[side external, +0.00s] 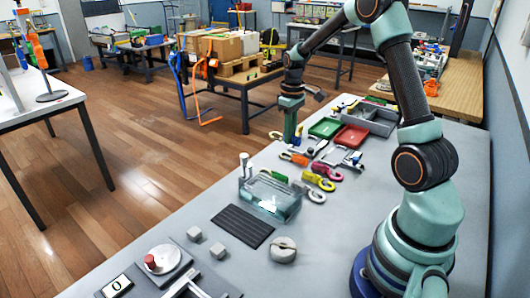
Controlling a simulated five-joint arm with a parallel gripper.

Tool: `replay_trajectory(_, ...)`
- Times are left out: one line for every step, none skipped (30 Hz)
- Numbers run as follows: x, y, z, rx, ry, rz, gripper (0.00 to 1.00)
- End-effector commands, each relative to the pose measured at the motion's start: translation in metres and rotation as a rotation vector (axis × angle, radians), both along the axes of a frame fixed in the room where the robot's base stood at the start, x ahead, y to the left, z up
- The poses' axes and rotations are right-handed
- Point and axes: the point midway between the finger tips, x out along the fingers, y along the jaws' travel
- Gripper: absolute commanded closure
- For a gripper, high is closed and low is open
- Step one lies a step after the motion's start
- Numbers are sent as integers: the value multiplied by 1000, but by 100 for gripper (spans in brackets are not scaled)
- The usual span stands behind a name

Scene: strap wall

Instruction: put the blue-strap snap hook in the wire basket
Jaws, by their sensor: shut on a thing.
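My gripper (290,140) points down at the far part of the grey bench, left of the green tray. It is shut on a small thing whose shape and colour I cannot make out. Several snap hooks with coloured parts lie on the bench nearer the camera, among them an orange one (293,158), a red one (327,171) and a yellow one (318,181). I cannot pick out the blue-strap snap hook for certain. A see-through, teal-tinted box (270,198) stands in the middle of the bench; I cannot tell whether it is the wire basket.
A green tray (325,128), a red tray (350,138) and a grey bin (376,120) stand right of my gripper. A black ribbed mat (243,226), grey blocks and a round grey piece (283,249) lie nearer.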

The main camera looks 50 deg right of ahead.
Motion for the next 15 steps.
replay_trajectory(1,0,17,-3,-6,0,100)
replay_trajectory(1,-1,25,-4,-7,0,100)
replay_trajectory(1,-1,34,-3,-6,0,100)
replay_trajectory(1,0,41,-3,-6,0,100)
replay_trajectory(1,-1,48,-3,-5,0,100)
replay_trajectory(1,-1,56,-3,-5,0,100)
replay_trajectory(1,0,62,-2,-4,0,100)
replay_trajectory(1,0,67,-2,-4,0,100)
replay_trajectory(1,0,73,-2,-4,0,100)
replay_trajectory(1,0,77,-1,-3,0,100)
replay_trajectory(1,0,81,-1,-2,0,100)
replay_trajectory(1,0,85,-1,-3,0,100)
replay_trajectory(0,0,87,-1,-2,0,100)
replay_trajectory(0,1,89,-1,-2,1,100)
replay_trajectory(0,3,90,0,-1,1,100)
